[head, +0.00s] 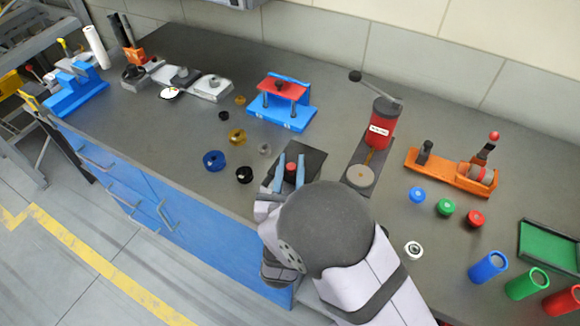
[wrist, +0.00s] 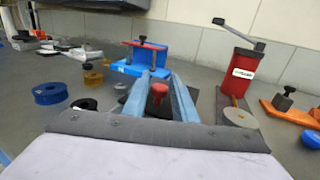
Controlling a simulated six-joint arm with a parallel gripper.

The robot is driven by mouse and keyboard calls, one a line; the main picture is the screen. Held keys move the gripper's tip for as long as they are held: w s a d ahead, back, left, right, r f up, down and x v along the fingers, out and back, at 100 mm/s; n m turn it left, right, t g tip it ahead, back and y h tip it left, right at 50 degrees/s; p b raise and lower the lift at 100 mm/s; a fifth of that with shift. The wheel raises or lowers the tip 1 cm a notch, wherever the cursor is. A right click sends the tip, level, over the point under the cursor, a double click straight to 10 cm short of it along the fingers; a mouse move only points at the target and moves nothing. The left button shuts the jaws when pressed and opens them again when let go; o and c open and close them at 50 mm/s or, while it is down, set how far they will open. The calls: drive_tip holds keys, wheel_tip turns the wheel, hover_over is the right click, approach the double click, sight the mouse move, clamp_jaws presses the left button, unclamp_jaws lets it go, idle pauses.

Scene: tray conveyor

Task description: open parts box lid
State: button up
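A dark, flat-topped box (head: 313,160), which looks like the parts box, sits near the front edge of the bench in the head view. A red knob (head: 291,168) stands on it; it also shows in the wrist view (wrist: 158,90). The top looks flat and closed, but my gripper and arm hide its near part. My gripper (head: 290,158) has two blue fingers, one on each side of the knob. In the wrist view my gripper (wrist: 160,75) is open, with gaps between the fingers and the knob. It holds nothing.
A blue fixture with a red plate (head: 283,92) stands behind the box. A red crank-handled press (head: 382,125) stands close on the right. Loose rings, including a blue one (head: 214,161) and a black one (head: 244,174), lie to the left. An orange fixture (head: 440,172) stands farther right.

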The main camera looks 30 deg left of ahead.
drive_tip(key=shift+o, duration=0.6)
drive_tip(key=shift+s+d, duration=0.1)
drive_tip(key=shift+s, duration=0.35)
drive_tip(key=b+v, duration=0.2)
drive_tip(key=v, duration=0.4)
drive_tip(key=shift+s+d, duration=0.15)
drive_tip(key=shift+o, duration=0.2)
